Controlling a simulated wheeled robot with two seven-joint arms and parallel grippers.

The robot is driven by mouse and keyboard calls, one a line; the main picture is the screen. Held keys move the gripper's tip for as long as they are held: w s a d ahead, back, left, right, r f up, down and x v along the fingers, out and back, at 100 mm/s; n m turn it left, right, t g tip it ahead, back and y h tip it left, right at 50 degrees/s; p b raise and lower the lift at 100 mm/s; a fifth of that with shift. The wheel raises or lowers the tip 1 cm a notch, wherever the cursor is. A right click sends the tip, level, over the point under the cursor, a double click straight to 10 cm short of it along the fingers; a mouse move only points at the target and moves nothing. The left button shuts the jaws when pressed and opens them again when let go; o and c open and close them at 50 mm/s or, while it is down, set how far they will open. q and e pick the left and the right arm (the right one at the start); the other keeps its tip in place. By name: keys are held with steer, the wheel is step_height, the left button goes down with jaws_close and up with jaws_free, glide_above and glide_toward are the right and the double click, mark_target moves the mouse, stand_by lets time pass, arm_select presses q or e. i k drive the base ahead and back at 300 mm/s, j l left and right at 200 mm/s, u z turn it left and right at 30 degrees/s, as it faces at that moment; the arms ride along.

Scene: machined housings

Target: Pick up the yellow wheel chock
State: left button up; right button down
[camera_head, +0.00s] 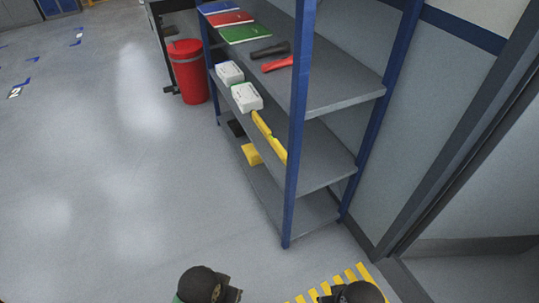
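A yellow block (252,154), which looks like the wheel chock, lies on the bottom shelf of a blue-and-grey rack, near its open left side. It is small in the view and partly covered by the shelf above. No gripper touches it. Dark rounded parts of my own arms show at the bottom edge of the head view, well short of the rack. The fingers of both grippers are out of view.
The rack's blue front post (294,130) stands right of the block. A black item (236,128) lies behind the block. A long yellow tool (263,127) and white boxes (246,97) occupy the middle shelf. A red bin (188,70) stands beyond. Floor to the left is clear.

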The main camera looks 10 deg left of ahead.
mark_target(252, 149)
steer(key=j, duration=0.55)
steer(key=i+j, duration=0.1)
steer(key=j, duration=0.4)
steer(key=j+z, duration=0.1)
steer(key=z, duration=0.25)
steer(key=i+j+z, duration=0.1)
steer(key=z, duration=0.25)
steer(key=j+z, duration=0.15)
steer(key=z, duration=0.15)
